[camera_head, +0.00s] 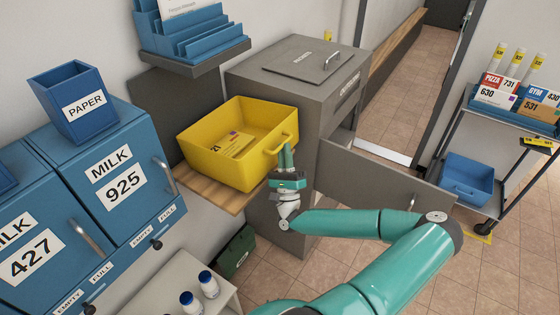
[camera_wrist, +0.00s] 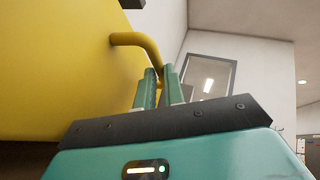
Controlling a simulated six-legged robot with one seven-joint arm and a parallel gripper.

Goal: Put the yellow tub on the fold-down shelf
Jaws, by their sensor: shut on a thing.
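The yellow tub (camera_head: 222,165) is at the wooden fold-down shelf (camera_head: 213,192), which sticks out between the blue milk boxes and the grey parcel cabinet. The tub looks upright; whether its base touches the shelf or is slightly above it I cannot tell. A yellow card marked 21 (camera_head: 236,145) lies inside it. My gripper (camera_head: 284,160) is at the tub's right side, shut on its yellow handle (camera_head: 280,146). In the wrist view, the fingers (camera_wrist: 160,88) close around the handle's lower end (camera_wrist: 152,50), with the yellow tub wall (camera_wrist: 55,70) at left.
The grey cabinet (camera_head: 290,95) stands right behind the tub, its lower door (camera_head: 375,180) swung open. Blue milk boxes (camera_head: 115,175) are at left. A blue rack (camera_head: 195,40) sits above. A low white table with bottles (camera_head: 190,302) is below. A cart (camera_head: 475,195) stands at right.

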